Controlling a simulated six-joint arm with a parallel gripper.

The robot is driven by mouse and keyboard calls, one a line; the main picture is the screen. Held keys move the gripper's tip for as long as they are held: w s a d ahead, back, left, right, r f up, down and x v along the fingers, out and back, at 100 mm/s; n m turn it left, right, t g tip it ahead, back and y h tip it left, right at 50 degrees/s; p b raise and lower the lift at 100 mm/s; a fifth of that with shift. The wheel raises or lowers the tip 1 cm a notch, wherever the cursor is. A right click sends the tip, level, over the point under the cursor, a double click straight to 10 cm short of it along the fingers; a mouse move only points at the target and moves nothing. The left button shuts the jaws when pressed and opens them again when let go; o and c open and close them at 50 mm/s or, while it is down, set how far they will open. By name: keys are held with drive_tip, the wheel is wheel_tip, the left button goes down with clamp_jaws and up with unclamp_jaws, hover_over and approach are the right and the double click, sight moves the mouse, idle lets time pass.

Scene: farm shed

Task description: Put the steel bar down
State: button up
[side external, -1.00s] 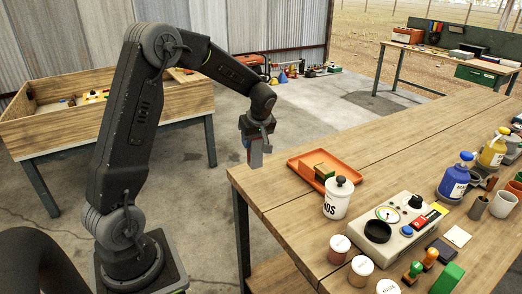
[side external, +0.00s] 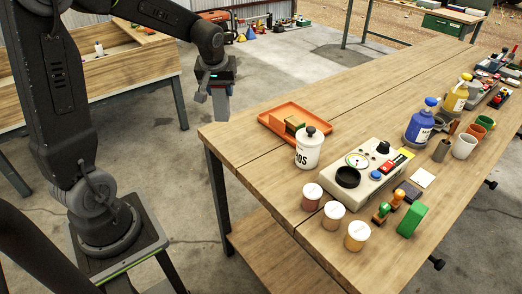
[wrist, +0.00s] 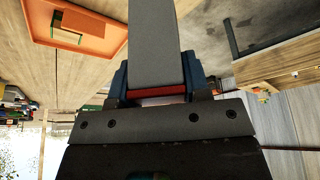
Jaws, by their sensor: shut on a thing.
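My gripper (side external: 216,88) is shut on the steel bar (side external: 221,106), a plain flat grey bar. In the side external view the bar hangs down from the jaws, in the air just beyond the far left corner of the workbench (side external: 245,165). In the wrist view the bar (wrist: 155,45) runs away from between the blue fingers of my gripper (wrist: 154,80), with a red strip across its near end. The bar's far end is cut off by the top of the wrist view. I see nothing touching the bar beneath.
An orange tray (side external: 318,118) with brown and green blocks lies near the bench's left corner. Beside it stand a white lidded jar (side external: 309,150), a grey instrument box (side external: 372,162) and several small pots. A wooden bin table (side external: 150,60) stands behind. Bare bench shows left of the tray.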

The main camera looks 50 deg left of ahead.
drive_tip(key=shift+m, duration=0.3)
drive_tip(key=shift+w+d+f, duration=1.25)
drive_tip(key=shift+d+f, duration=0.45)
drive_tip(key=shift+f, duration=0.1)
drive_tip(key=shift+w+d+f, duration=1.2)
drive_tip(key=shift+d+f, duration=0.5)
drive_tip(key=shift+f, duration=0.15)
drive_tip(key=shift+w+d+f, duration=1.25)
drive_tip(key=shift+d+f, duration=0.45)
drive_tip(key=shift+f, duration=0.1)
drive_tip(key=shift+f, duration=0.2)
drive_tip(key=o, duration=1.1)
